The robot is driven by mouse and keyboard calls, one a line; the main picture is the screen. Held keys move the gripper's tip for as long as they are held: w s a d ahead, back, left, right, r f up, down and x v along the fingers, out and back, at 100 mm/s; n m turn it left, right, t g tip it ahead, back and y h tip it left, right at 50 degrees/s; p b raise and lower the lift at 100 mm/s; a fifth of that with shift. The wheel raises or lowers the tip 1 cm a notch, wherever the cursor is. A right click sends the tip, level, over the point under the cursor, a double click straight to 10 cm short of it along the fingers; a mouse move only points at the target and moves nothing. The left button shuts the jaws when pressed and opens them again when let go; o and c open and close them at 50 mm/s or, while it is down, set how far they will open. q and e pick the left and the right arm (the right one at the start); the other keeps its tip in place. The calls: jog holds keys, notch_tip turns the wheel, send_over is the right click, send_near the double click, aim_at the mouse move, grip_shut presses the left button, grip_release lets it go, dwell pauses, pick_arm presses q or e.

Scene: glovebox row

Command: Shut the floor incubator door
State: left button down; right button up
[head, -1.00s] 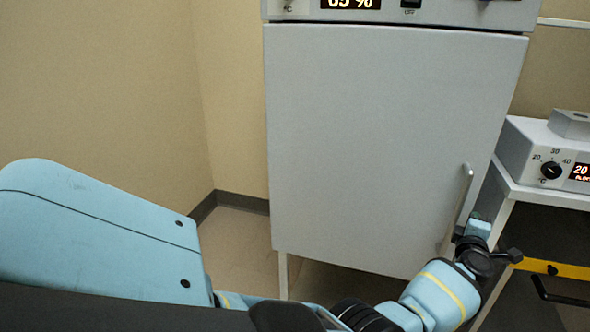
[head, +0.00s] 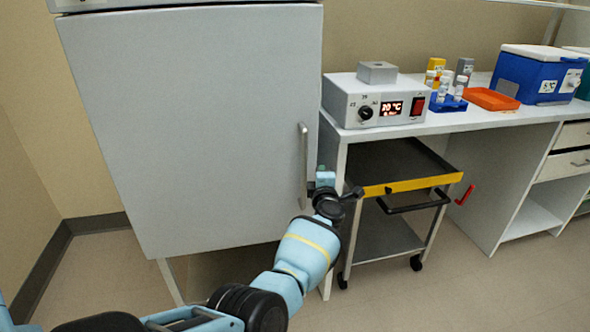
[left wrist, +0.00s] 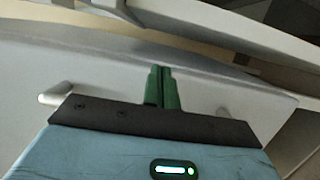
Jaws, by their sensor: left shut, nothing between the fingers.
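The floor incubator door (head: 200,130) is a large pale grey panel below the control housing (head: 180,3) in the head view. It lies at or close to the cabinet front; I cannot tell whether a small gap is left. Its upright handle (head: 303,165) is near the right edge. My left gripper (head: 323,174) is just right of the handle's lower part, at the door's edge. In the left wrist view its green fingers (left wrist: 161,85) are together and empty, pointing at the grey door (left wrist: 95,75). Contact with the door is unclear. My right gripper is not in view.
Right of the incubator a white bench (head: 450,122) carries a grey heater box (head: 345,108), an orange tray (head: 491,99) and a blue cooler (head: 530,78). A cart (head: 400,165) with a yellow edge stands under it, close to my left gripper. Floor is clear in front.

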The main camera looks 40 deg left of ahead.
pick_arm(q)
jog(key=d+b, duration=0.1)
jog(key=d, duration=1)
jog(key=shift+s+d+f+b, duration=0.2)
jog(key=shift+s+d+b, duration=0.05)
jog(key=shift+b, duration=0.05)
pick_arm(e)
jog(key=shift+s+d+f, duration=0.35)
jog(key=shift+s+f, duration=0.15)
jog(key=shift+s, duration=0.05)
